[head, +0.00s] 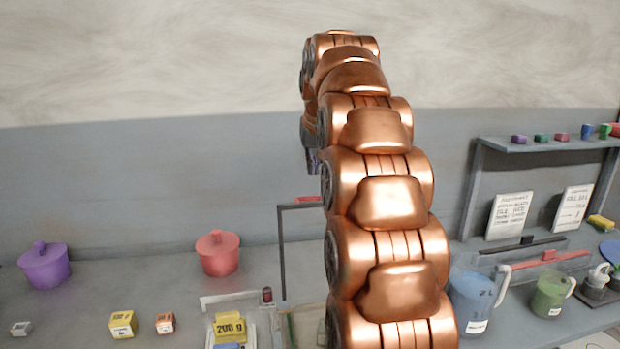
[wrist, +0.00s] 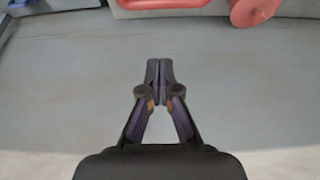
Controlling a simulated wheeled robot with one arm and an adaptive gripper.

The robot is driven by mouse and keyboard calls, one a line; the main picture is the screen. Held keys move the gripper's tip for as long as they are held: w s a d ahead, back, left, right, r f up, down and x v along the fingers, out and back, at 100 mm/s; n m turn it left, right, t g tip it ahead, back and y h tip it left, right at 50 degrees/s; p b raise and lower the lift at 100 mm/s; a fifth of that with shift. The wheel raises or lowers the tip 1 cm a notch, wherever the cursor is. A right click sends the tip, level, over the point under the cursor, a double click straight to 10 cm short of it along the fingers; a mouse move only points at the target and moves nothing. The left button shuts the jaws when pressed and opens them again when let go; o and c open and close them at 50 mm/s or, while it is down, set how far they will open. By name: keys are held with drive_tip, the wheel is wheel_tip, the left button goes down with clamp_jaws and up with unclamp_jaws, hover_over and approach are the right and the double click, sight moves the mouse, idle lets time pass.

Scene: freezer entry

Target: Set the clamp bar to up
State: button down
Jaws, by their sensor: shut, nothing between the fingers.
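My gripper (wrist: 159,72) is shut and empty in the wrist view, its dark fingertips together over a plain grey surface. I cannot tell for sure which part is the clamp bar. A pale bar (head: 230,298) with a red-tipped post stands at the counter's front. A dark upright frame (head: 282,250) with a red piece (head: 308,199) on top is partly hidden by my arm.
A red lidded pot (head: 218,254) and a purple one (head: 44,266) stand on the left counter. A yellow 200 g block (head: 229,328) sits near the front. A blue jug (head: 472,300), a green jug (head: 549,294) and a shelf (head: 540,144) are at right.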

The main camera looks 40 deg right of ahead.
drive_tip(key=shift+b+v, duration=0.3)
drive_tip(key=shift+v, duration=2.25)
drive_tip(key=shift+a, duration=0.15)
